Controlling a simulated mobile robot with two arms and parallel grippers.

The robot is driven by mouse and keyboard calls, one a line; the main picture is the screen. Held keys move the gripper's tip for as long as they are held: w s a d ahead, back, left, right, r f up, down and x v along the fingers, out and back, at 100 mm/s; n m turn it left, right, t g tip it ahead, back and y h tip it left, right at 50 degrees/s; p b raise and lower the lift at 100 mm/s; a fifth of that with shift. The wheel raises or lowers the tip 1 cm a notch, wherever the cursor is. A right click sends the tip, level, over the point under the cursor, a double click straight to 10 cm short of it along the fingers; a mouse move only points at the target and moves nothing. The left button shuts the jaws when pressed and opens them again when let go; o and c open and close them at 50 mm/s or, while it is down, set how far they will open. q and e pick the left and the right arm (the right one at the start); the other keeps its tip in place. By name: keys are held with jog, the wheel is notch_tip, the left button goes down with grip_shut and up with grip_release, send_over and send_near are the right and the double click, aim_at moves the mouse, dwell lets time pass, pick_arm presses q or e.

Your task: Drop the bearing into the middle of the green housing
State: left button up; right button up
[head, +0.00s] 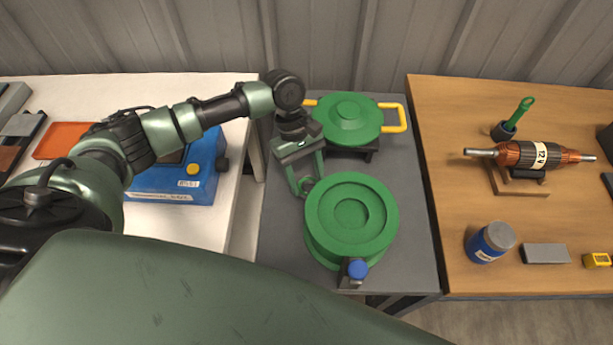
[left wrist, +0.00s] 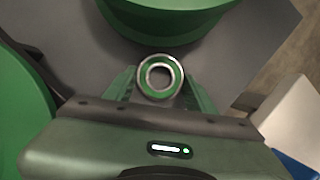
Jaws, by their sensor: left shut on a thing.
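The green housing (head: 322,212) is a round, thick drum with a stepped round recess in its middle, standing on the dark grey bench top. Part of its side shows at the top of the left wrist view (left wrist: 165,28). My left gripper (head: 304,188) points down just beyond and left of the housing. It is shut on the bearing, a metal ring with a green band (left wrist: 144,77), held between the two fingertips. In the head view the bearing (head: 307,184) is small and partly hidden by a finger. It is beside the housing, not over the recess. My right gripper is out of view.
A green lid (head: 348,112) with yellow handles rests on a dark stand behind the housing. A blue-topped post (head: 357,270) stands at the housing's near edge. A blue box (head: 180,180) sits on the white table at left. A copper rotor (head: 525,155) lies on the wooden table.

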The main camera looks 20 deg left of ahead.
pick_arm(q)
jog(key=o, duration=1.3)
jog(key=shift+f, duration=0.1)
